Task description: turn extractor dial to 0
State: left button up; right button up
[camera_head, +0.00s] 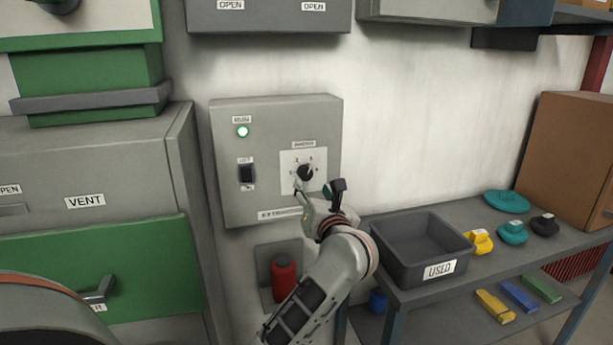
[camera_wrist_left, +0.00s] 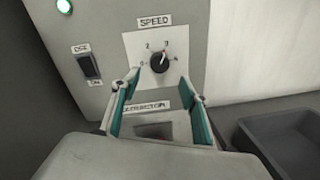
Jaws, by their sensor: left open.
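The extractor dial (camera_head: 305,172) is a round black knob on a white plate on the grey wall box. In the left wrist view the dial (camera_wrist_left: 159,63) sits under a SPEED label, and its white pointer mark points up and slightly right, away from the 0 at the lower left. My left gripper (camera_head: 312,188) is in front of the box, just below the dial. In the left wrist view its two teal-padded fingers (camera_wrist_left: 160,92) are spread apart with nothing between them, short of the dial and not touching it. My right gripper is not in view.
The wall box (camera_head: 231,185) also has a lit green lamp (camera_head: 242,131) and a black rocker switch (camera_head: 246,173). A grey USED bin (camera_head: 423,243) stands on a bench to the right. A red bottle (camera_head: 283,277) hangs below the box. Green-fronted equipment (camera_head: 130,268) stands left.

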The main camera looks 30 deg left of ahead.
aim_at(306, 176)
pick_arm(q)
jog(key=x, duration=0.7)
jog(key=shift+a, duration=0.1)
jog(key=c, duration=1.1)
